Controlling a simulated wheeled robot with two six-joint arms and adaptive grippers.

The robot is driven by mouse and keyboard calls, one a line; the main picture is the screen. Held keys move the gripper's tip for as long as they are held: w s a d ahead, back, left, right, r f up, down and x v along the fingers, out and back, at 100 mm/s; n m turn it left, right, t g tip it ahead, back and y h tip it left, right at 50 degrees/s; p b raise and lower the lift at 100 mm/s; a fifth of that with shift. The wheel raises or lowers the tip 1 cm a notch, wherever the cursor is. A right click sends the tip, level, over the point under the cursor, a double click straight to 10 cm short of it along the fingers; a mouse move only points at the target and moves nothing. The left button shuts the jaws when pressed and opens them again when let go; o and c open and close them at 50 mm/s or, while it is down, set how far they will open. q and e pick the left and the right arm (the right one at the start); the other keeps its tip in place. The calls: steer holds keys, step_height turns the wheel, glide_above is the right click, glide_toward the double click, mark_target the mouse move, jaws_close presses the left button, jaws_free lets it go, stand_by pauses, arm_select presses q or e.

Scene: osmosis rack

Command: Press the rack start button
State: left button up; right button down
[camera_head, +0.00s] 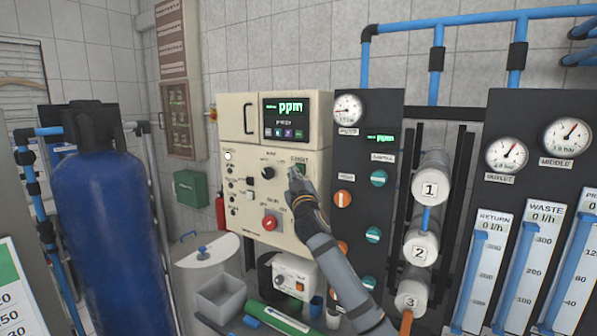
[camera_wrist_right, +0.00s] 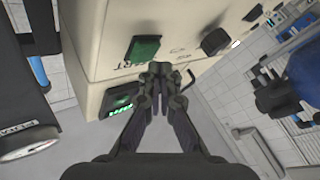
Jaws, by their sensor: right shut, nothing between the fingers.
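The start button is a green square push button (camera_head: 301,167) on the cream control box (camera_head: 240,113), under the word START, partly behind my right gripper in the head view. In the right wrist view the green button (camera_wrist_right: 143,49) is at the upper left, just past the fingertips. My right gripper (camera_head: 294,176) is shut and empty, its tips close in front of the box face beside the button. In the wrist view the fingertips (camera_wrist_right: 160,72) lie to the right of and below the button; whether they touch the panel I cannot tell. My left gripper is not in view.
The box also carries a black knob (camera_head: 267,173), a red knob (camera_head: 269,222) and a ppm display (camera_head: 286,118). To the right stand a dark gauge panel (camera_head: 358,150) and white numbered cylinders (camera_head: 431,178). A blue tank (camera_head: 112,225) stands at the left.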

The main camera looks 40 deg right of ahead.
steer(key=shift+w+d, duration=0.1)
steer(key=shift+d, duration=0.15)
steer(key=shift+w+d, duration=0.15)
steer(key=shift+d, duration=0.3)
stand_by(0.6)
steer(key=shift+a, duration=0.1)
steer(key=shift+s+a, duration=0.35)
steer(key=shift+a, duration=0.4)
steer(key=a, duration=0.1)
steer(key=s+a, duration=0.1)
steer(key=a, duration=0.1)
steer(key=s+a, duration=0.1)
steer(key=shift+a+b, duration=0.3)
steer(key=shift+b, duration=0.05)
steer(key=shift+f, duration=0.1)
stand_by(0.7)
